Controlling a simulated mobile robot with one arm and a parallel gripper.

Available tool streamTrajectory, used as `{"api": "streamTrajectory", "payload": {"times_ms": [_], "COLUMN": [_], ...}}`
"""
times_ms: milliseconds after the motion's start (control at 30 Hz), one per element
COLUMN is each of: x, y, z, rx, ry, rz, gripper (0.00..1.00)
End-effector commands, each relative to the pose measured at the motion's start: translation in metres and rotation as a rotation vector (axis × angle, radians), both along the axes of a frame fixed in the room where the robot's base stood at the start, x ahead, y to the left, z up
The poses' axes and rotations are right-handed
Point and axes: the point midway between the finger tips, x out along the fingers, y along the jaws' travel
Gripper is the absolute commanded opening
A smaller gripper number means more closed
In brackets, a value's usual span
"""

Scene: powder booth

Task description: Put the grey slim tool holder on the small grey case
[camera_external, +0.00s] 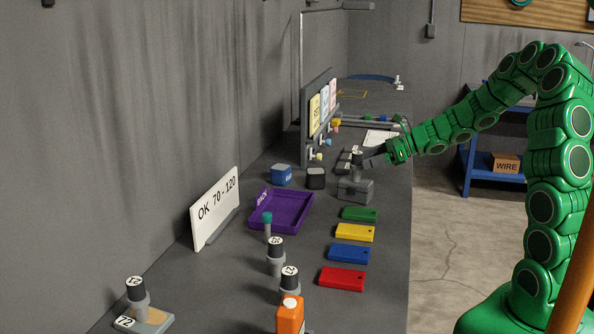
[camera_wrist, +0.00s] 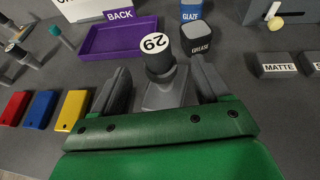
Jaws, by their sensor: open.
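A grey tool holder with a black top and a white number label (camera_external: 357,160) stands upright, apparently on the small grey case (camera_external: 355,191). In the wrist view the holder (camera_wrist: 158,62) sits between the two fingers of my gripper (camera_wrist: 160,68), with a gap visible on each side. The case (camera_wrist: 166,97) shows only partly below it, between the fingers. In the external view my gripper (camera_external: 370,163) reaches in from the right at the holder's height, and its jaws are open. Contact between holder base and case is hard to make out exactly.
A black GREASE block (camera_external: 316,178) and blue GLAZE block (camera_external: 281,175) stand left of the case. Green (camera_external: 359,214), yellow (camera_external: 355,232), blue and red slabs lie in front. More holders (camera_external: 275,257) stand nearer the camera.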

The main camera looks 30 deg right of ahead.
Motion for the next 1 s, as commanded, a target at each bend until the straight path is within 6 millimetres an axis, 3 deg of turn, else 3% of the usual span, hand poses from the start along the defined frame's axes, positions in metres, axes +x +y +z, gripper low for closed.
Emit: {"api": "streamTrajectory", "payload": {"times_ms": [400, 700, 867, 1000], "x": [-0.026, -0.033, -0.039, -0.062], "y": [-0.035, -0.043, -0.035, -0.005], "z": [0.018, 0.022, 0.026, 0.038], "rx": [0.001, 0.002, -0.018, -0.099], "ry": [0.002, 0.002, -0.014, -0.078], "rz": [0.000, 0.001, 0.033, 0.161], "gripper": [0.75, 0.75, 0.75, 0.75]}}
